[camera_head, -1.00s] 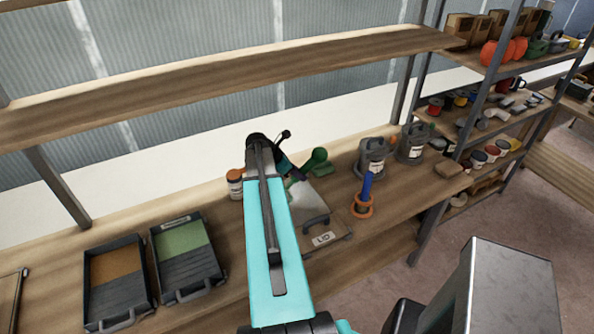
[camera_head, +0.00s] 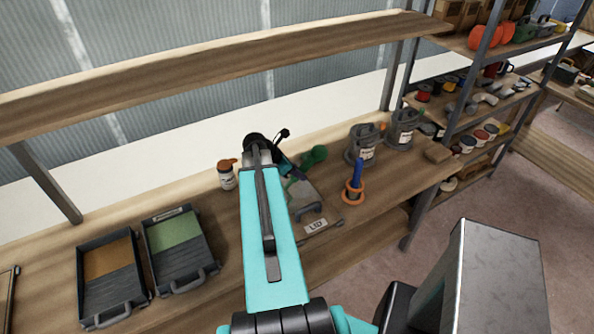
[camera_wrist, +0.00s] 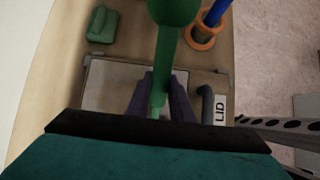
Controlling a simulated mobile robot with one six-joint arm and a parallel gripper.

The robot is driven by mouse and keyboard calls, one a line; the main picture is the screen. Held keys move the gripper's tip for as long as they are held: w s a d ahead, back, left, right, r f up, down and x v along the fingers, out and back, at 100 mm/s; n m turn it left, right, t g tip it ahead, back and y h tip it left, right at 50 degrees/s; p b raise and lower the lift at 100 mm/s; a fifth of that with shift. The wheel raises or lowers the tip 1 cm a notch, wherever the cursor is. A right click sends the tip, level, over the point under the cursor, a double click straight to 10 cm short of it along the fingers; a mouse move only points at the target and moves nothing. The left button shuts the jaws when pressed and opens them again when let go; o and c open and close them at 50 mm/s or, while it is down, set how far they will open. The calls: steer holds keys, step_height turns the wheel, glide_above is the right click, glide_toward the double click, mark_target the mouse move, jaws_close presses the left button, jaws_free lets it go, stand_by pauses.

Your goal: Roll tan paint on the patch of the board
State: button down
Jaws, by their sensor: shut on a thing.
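My gripper (camera_head: 290,170) (camera_wrist: 160,84) is shut on a green tool (camera_head: 314,155) (camera_wrist: 174,12) with a narrow stem and a wider far end. It is held over a lidded case; I cannot clearly tell what kind of tool it is. A tray with tan-brown paint (camera_head: 108,258) lies at the left on the bench, well apart from my gripper. A tray with green paint (camera_head: 176,229) lies just right of it. A flat framed thing (camera_head: 8,295) is cut off at the left edge; I cannot tell whether it is the board. No patch shows clearly.
The grey case (camera_head: 306,206) (camera_wrist: 110,85) bears a LID label. A white jar with an orange cap (camera_head: 227,177) stands left of it. An orange ring with a blue handle (camera_head: 354,190) and grey cans (camera_head: 362,145) stand right. An upper shelf (camera_head: 200,66) spans the back.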

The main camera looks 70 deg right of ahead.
steer(key=shift+f+b, duration=0.35)
steer(key=shift+f, duration=0.4)
stand_by(0.9)
steer(key=shift+d, duration=0.1)
steer(key=shift+s+d+r+p, duration=0.1)
steer(key=shift+s+d+p, duration=0.1)
steer(key=shift+s+d, duration=0.65)
steer(key=shift+s+d+p, duration=0.15)
steer(key=shift+s+d, duration=0.45)
steer(key=shift+d, duration=0.4)
steer(key=shift+s+d, duration=0.7)
steer(key=shift+d, duration=0.3)
steer(key=shift+s+d, duration=0.7)
steer(key=shift+d, duration=0.25)
steer(key=shift+s+d, duration=0.7)
steer(key=shift+d, duration=0.3)
steer(key=shift+s+d, duration=0.7)
steer(key=shift+d, duration=0.25)
